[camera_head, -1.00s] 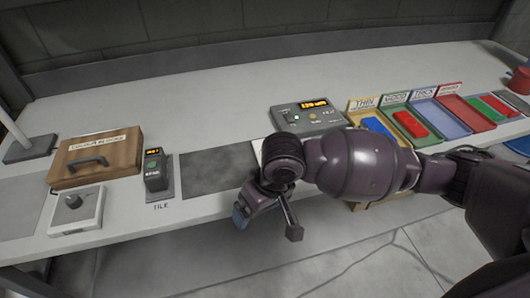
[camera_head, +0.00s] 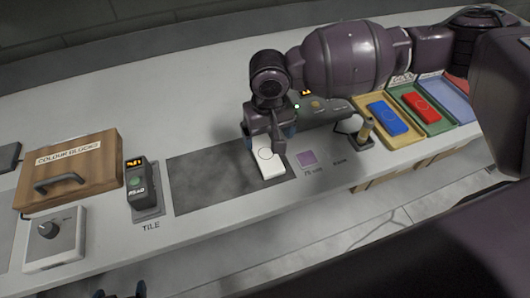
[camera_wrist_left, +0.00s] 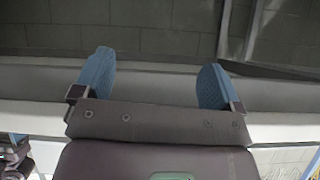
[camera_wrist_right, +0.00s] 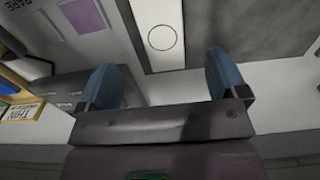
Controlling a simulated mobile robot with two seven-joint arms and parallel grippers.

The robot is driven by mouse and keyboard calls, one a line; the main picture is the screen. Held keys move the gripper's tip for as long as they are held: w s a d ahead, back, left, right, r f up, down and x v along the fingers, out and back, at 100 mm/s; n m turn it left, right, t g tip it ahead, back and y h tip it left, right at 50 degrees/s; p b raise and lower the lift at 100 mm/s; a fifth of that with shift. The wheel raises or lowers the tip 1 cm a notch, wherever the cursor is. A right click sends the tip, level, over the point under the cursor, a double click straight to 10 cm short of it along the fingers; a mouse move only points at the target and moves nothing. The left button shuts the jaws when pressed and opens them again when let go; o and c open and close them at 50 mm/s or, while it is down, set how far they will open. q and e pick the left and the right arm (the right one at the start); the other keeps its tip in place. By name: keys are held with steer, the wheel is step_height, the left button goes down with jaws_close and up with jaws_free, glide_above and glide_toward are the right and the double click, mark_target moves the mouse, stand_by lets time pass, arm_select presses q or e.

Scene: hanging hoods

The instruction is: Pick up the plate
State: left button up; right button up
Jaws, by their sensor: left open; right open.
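The plate (camera_head: 267,168) looks like a white rectangular slab with a thin circle on its face. It lies flat on the counter at the right end of a dark grey patch. My right gripper (camera_head: 268,134) is above the plate's far end, fingers pointing down, open. In the right wrist view the plate (camera_wrist_right: 160,25) shows ahead, between the lines of the two blue fingers, with nothing held between them. My left gripper (camera_head: 122,294) barely shows at the bottom edge of the head view. In the left wrist view it (camera_wrist_left: 155,65) is open and empty.
A wooden box (camera_head: 70,172), a dial box (camera_head: 54,240) and a dark meter (camera_head: 138,185) stand left. Coloured trays (camera_head: 390,118) lie further right. The dark patch (camera_head: 210,180) is clear.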

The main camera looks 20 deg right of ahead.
mark_target(268, 157)
steer(key=shift+f, duration=1.6)
step_height(268, 157, down, 5)
steer(key=shift+r+b, duration=0.15)
steer(key=shift+b, duration=0.65)
arm_select(q)
steer(key=shift+w+d+f, duration=0.2)
steer(key=shift+w+f, duration=0.05)
steer(key=shift+w, duration=0.5)
arm_select(e)
steer(key=shift+r, duration=0.1)
arm_select(q)
steer(key=shift+s, duration=0.1)
arm_select(e)
steer(key=c, duration=1.1)
steer(key=shift+r, duration=0.1)
